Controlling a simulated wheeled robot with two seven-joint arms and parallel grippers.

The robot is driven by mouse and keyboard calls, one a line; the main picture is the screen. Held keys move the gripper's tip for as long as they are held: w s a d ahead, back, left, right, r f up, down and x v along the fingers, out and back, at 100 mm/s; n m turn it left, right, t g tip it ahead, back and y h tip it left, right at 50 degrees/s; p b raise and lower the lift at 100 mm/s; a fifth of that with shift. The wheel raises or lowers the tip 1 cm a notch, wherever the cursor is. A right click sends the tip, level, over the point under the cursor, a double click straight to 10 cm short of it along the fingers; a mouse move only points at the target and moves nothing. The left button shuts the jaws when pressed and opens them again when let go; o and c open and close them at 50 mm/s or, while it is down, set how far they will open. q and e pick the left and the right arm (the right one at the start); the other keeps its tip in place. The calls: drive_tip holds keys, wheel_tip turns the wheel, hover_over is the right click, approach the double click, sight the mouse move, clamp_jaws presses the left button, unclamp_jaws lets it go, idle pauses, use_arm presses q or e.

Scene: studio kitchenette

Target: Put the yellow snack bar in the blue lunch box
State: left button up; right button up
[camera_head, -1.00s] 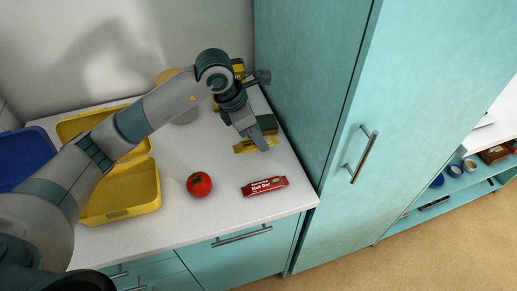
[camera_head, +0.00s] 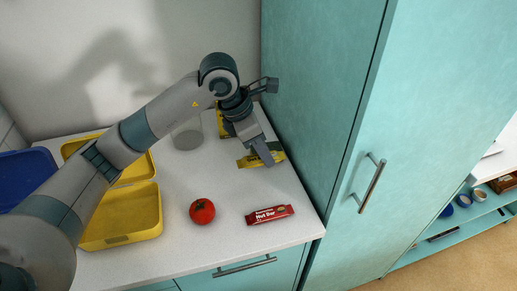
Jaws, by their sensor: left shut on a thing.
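The yellow snack bar (camera_head: 246,162) is between the fingers of my left gripper (camera_head: 263,155), near the back right of the counter by the tall cabinet. The fingers are shut on it and hide its middle; its ends show on both sides. It appears a little above the counter. The blue lunch box (camera_head: 22,172) is at the far left, cut off by the picture edge and partly covered by my left arm. My right gripper is out of view.
An open yellow lunch box (camera_head: 124,239) stands between the blue one and a tomato (camera_head: 202,211). A red nut bar (camera_head: 269,215) lies near the front edge. A glass (camera_head: 187,136) and a yellow package (camera_head: 222,122) stand behind. The tall teal cabinet (camera_head: 320,90) bounds the right.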

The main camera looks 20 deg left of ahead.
use_arm(q)
drive_tip(key=s+a+f+m+g+y, duration=0.1)
drive_tip(key=s+m+g, duration=0.1)
drive_tip(key=m, duration=0.5)
drive_tip(key=s+a+f+m+g+y, duration=0.1)
drive_tip(key=s+a+m+g, duration=0.1)
drive_tip(key=s+m, duration=0.3)
drive_tip(key=s+a+f+m+g+y, duration=0.1)
drive_tip(key=s+m, duration=0.3)
drive_tip(key=m, duration=0.7)
drive_tip(key=shift+s+a+f+g, duration=0.2)
drive_tip(key=shift+f+g, duration=0.4)
drive_tip(key=shift+g, duration=0.3)
drive_tip(key=shift+s+a+m+y, duration=0.3)
drive_tip(key=shift+s+a+m, duration=0.1)
drive_tip(key=shift+m, duration=0.5)
drive_tip(key=shift+d+f, duration=0.1)
drive_tip(key=shift+d, duration=0.05)
